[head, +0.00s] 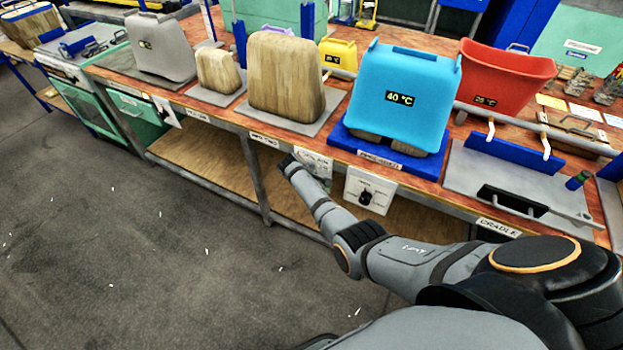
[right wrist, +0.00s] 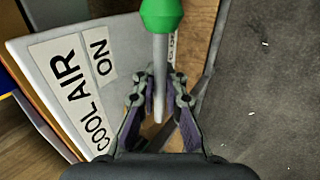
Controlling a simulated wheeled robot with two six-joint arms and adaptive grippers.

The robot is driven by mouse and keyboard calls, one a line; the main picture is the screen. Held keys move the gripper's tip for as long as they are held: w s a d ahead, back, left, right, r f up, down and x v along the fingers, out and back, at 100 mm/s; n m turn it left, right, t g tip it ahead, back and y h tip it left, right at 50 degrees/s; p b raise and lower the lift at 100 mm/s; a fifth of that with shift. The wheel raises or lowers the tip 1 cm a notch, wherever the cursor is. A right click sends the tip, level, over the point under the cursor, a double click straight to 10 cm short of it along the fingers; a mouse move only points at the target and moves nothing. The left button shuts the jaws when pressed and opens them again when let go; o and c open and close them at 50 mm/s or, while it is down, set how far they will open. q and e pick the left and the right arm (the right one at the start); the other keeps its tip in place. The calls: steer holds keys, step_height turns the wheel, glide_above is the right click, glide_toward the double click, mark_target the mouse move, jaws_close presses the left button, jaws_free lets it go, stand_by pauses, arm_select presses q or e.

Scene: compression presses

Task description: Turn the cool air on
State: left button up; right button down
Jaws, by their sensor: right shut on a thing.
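The cool air panel (right wrist: 48,62) is a pale plate with the labels "COOL AIR" and "ON", on the left of the right wrist view. In the head view the panel (head: 316,160) sits on the bench's front edge, partly hidden by my right gripper (head: 288,165). A grey lever (right wrist: 159,65) with a green knob (right wrist: 162,14) stands beside the "ON" label. In the right wrist view my right gripper (right wrist: 160,90) is shut around the lever's shaft, below the knob. The lever is hidden in the head view. My left gripper is not in view.
A cyan cover (head: 404,95) reading 40 °C stands on a blue base behind the panel. A plate with a black knob (head: 366,196) is just to the right. Wooden blocks (head: 287,78) and a red cover (head: 507,72) share the bench. The floor in front is clear.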

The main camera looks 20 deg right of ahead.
stand_by(0.5)
steer(key=c, duration=1.7)
jaws_free()
steer(key=shift+a, duration=0.1)
steer(key=shift+s+r, duration=0.1)
steer(key=shift+r, duration=0.05)
steer(key=v, duration=0.7)
steer(key=shift+a+r, duration=0.2)
steer(key=shift+r, duration=0.05)
